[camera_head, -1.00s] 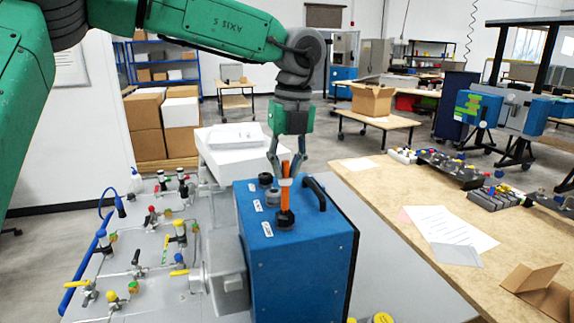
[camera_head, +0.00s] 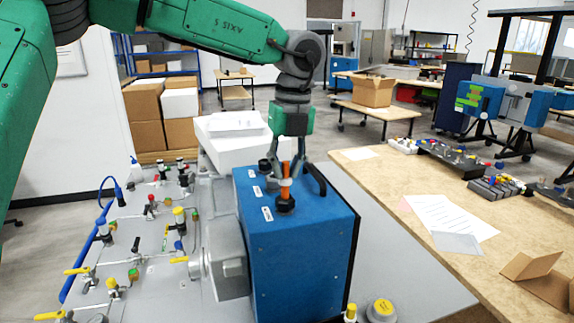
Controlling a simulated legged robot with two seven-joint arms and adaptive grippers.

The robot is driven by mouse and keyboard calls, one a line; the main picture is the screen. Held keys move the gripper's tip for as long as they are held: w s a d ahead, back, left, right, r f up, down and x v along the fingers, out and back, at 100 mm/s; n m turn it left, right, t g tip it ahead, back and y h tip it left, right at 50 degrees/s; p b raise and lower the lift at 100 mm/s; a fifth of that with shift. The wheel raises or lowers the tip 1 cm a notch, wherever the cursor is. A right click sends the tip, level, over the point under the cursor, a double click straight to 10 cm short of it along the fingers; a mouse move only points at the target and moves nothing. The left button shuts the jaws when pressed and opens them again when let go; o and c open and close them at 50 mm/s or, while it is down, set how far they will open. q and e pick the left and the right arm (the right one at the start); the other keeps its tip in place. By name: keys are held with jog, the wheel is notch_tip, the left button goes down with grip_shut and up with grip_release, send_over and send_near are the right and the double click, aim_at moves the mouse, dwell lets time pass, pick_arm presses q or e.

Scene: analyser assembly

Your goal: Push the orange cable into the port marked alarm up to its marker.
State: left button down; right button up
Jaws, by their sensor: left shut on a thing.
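The blue analyser box (camera_head: 300,258) has a row of dark round ports along its top, with small white labels beside them too small to read. The orange cable (camera_head: 285,187) stands upright at the nearest port (camera_head: 284,204), its lower end at the black fitting. How deep it sits, and its marker, I cannot make out. My left gripper (camera_head: 285,177) points down from above and is shut on the orange cable a little above this port. The other ports lie behind it, the farthest one (camera_head: 264,165) showing to the left. My right gripper is not in view.
A black handle (camera_head: 316,180) rises from the box top, close to the right of my left gripper. A panel of valves and fittings (camera_head: 150,255) lies to the left. A wooden table (camera_head: 400,185) with papers stands to the right.

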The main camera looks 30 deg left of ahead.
pick_arm(q)
jog(key=shift+f+b, duration=0.45)
jog(key=shift+f, duration=0.8)
jog(key=c, duration=1.4)
grip_release()
jog(key=shift+c, duration=0.2)
notch_tip(320, 180, up, 7)
jog(key=p, duration=0.7)
jog(key=shift+r, duration=0.1)
